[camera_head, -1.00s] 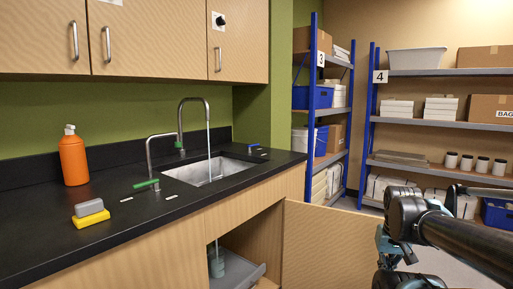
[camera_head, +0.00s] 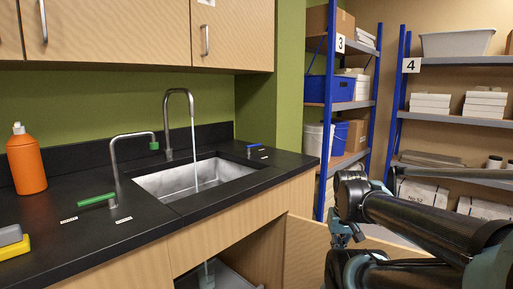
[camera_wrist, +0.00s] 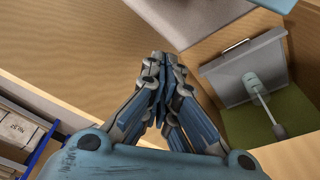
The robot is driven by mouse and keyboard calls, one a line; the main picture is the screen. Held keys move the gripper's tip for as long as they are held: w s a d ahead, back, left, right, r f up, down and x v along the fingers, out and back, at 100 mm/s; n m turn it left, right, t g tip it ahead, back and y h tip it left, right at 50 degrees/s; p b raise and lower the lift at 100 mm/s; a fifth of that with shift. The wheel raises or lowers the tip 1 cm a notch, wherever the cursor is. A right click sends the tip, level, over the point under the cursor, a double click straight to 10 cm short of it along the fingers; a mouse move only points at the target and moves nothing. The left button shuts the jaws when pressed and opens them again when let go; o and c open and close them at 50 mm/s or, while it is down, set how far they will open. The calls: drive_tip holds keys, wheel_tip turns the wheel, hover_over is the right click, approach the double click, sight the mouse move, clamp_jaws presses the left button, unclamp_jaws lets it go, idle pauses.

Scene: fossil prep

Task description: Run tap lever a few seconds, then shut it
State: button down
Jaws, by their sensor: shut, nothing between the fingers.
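A tall gooseneck tap (camera_head: 167,125) stands behind the sink (camera_head: 160,184), and a thin stream of water (camera_head: 194,160) runs from it into the basin. A blue lever (camera_head: 254,147) is on the counter at the right of the sink. A second, lower tap (camera_head: 113,160) with a green tip stands at the left of the sink, with a green lever (camera_head: 97,200) at its base; no water shows from it. My gripper (camera_wrist: 160,72) is shut and empty in the wrist view. In the head view my arm is at the right, apart from the counter and levers.
The cabinet door (camera_head: 305,250) under the sink stands open near my arm. A grey tray (camera_wrist: 240,70) shows beside it in the wrist view. An orange bottle (camera_head: 26,165) and a sponge (camera_head: 12,248) are at the left. Shelves (camera_head: 452,120) stand behind.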

drive_tip(key=shift+w+d, duration=0.1)
drive_tip(key=shift+w, duration=0.15)
